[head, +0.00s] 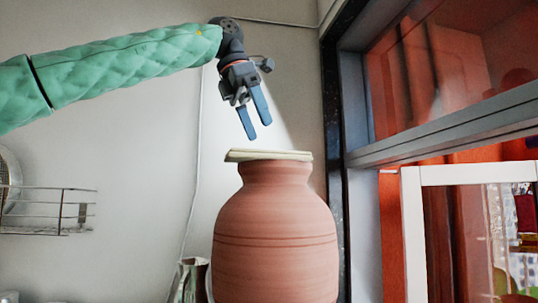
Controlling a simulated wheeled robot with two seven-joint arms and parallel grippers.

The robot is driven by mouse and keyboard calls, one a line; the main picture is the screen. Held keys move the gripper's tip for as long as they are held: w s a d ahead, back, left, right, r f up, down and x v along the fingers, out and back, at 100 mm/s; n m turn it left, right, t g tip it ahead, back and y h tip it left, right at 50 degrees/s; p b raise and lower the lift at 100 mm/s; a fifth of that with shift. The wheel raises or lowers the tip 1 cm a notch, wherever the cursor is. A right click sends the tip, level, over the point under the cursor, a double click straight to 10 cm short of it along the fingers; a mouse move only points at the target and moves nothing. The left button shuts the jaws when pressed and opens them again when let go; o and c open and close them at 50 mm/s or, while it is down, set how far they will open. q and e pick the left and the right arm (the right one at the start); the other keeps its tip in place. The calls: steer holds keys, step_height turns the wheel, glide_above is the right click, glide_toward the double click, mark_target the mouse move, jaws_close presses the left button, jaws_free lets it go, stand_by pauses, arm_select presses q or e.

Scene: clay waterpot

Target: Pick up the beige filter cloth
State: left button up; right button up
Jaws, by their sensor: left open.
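The beige filter cloth (268,155) lies flat over the mouth of the clay waterpot (275,240), with its edges reaching past the rim. The pot is reddish brown, upright, with dark bands around its shoulder. My left gripper (259,130) hangs above the cloth, fingers pointing down. Its two blue fingers are apart with nothing between them, and a small gap shows between the fingertips and the cloth. The mouth of the pot is hidden under the cloth. My right gripper does not show.
A wire rack (48,210) is on the wall at the left. A dark window frame (357,100) stands close to the right of the pot, with a white frame (412,230) beyond. A greenish object (190,280) is partly hidden at the pot's lower left. The space left of the pot's neck is clear.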

mark_target(267, 157)
arm_select(q)
steer(key=shift+w+f+p, duration=0.1)
steer(key=shift+f+p, duration=0.05)
steer(key=shift+p, duration=0.15)
steer(key=shift+w+d+f+p, duration=0.2)
steer(key=shift+f+p, duration=0.35)
steer(key=shift+p, duration=0.25)
steer(key=shift+p+x, duration=0.7)
steer(key=shift+x, duration=0.25)
steer(key=shift+d+f, duration=0.1)
steer(key=shift+f, duration=0.6)
steer(key=shift+w+f, duration=0.1)
steer(key=shift+f, duration=0.05)
steer(key=c, duration=1)
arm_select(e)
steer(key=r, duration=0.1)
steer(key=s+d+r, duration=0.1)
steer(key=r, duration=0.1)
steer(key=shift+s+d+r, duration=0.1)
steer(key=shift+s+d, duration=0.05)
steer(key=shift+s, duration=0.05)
